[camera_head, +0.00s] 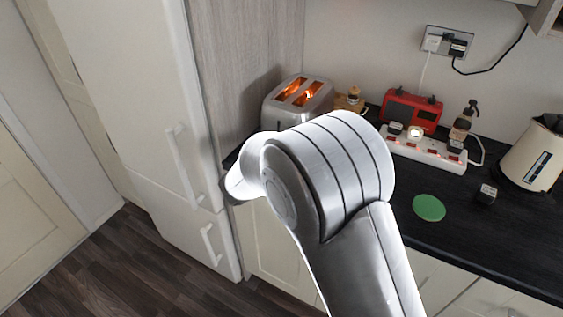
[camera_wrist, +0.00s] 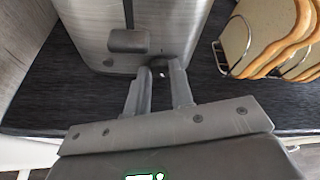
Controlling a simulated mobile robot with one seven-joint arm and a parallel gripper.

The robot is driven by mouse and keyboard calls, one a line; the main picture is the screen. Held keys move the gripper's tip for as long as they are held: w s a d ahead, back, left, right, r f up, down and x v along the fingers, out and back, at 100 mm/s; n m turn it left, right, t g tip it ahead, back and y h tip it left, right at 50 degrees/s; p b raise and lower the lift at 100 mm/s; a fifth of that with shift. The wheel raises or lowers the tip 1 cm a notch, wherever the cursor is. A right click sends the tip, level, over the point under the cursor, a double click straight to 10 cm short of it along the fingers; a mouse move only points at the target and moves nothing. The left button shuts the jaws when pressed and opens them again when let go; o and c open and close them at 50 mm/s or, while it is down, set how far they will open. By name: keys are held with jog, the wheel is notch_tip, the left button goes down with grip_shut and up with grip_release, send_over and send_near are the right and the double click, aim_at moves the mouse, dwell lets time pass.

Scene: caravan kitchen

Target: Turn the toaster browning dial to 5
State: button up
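The silver toaster (camera_head: 275,115) stands at the left end of the dark worktop, its two slots glowing orange. In the wrist view its front face (camera_wrist: 90,22) fills the upper left, with a grey lever knob (camera_wrist: 128,41) above and left of the fingers. The browning dial (camera_wrist: 160,67) is a small dark knob low on that face, mostly covered by my fingers; its setting cannot be read. My gripper (camera_wrist: 160,73) has one finger on each side of the dial, tips close to the toaster. Whether the fingers press on it cannot be told. In the head view my arm hides the gripper.
A rack with bread slices (camera_wrist: 272,42) stands close to the right of my fingers. Along the worktop are a red radio (camera_head: 411,108), a white power strip (camera_head: 425,147), a green disc (camera_head: 429,208) and a cream kettle (camera_head: 535,155). A tall white fridge (camera_head: 150,110) stands left.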

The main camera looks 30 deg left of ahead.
grip_shut()
jog(key=shift+y, duration=0.3)
jog(key=m+y, duration=0.2)
jog(key=m, duration=0.1)
jog(key=shift+d+m, duration=0.25)
jog(key=shift+m, duration=0.05)
jog(key=m+y, duration=0.2)
jog(key=m, duration=0.1)
jog(key=shift+d+f, duration=0.15)
jog(key=shift+t, duration=0.3)
jog(key=o, duration=0.6)
grip_release()
jog(key=shift+c, duration=0.2)
